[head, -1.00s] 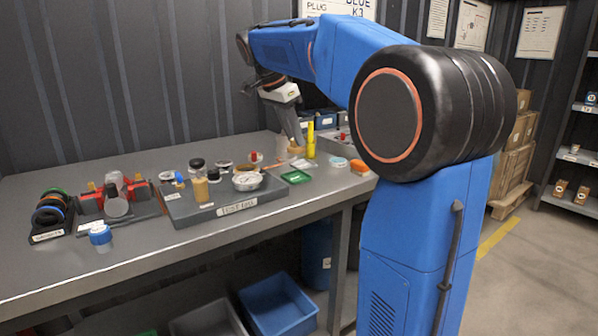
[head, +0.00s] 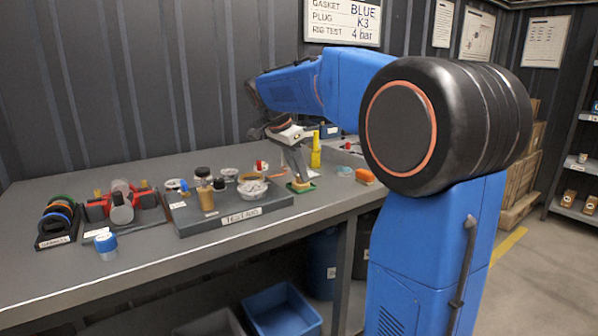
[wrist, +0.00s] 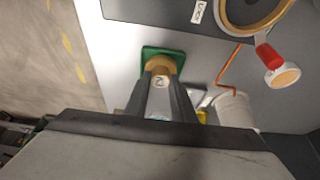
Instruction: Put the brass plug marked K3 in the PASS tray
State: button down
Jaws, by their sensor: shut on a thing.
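My gripper (head: 298,176) is shut on a brass plug (wrist: 158,66), held between the two fingers in the wrist view. A small mark shows on the plug; I cannot read it fully, though part looks like a 2. A small green tray (wrist: 176,54) lies directly under the plug; it also shows in the head view (head: 311,186), partly hidden by the gripper. The plug is over or in this tray; I cannot tell whether it touches the bottom. No PASS label is legible.
A grey test rig block (head: 275,203) with a gauge and fittings stands left of the tray. An orange object (head: 365,176) and yellow bottle (head: 315,152) are nearby. A wall board (head: 341,22) reads gasket BLUE, plug K3. A red-handled valve (wrist: 268,55) is close by.

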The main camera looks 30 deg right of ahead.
jog(key=shift+f, duration=0.1)
jog(key=c, duration=1.5)
grip_release()
jog(key=v, duration=1.2)
jog(key=s+a+f+n+t+y, duration=0.1)
jog(key=s+a+f+n, duration=0.2)
jog(key=s+f+n, duration=0.3)
jog(key=s+a+f+n+t+y, duration=0.2)
jog(key=s+a+f+n, duration=0.2)
jog(key=s+f, duration=0.9)
jog(key=s+a+f+n+t+y, duration=0.1)
jog(key=s+a+f+n, duration=0.2)
jog(key=s+f+n, duration=0.4)
jog(key=shift+s+a+f+n+t+y, duration=0.1)
jog(key=shift+s+f, duration=0.35)
jog(key=shift+s, duration=0.2)
jog(key=shift+s+f+n+t+y, duration=0.1)
jog(key=shift+s+f, duration=0.35)
jog(key=shift+s, duration=0.25)
jog(key=shift+s+a+f+n+t+y, duration=0.1)
jog(key=shift+s+f, duration=0.3)
jog(key=shift+s, duration=0.25)
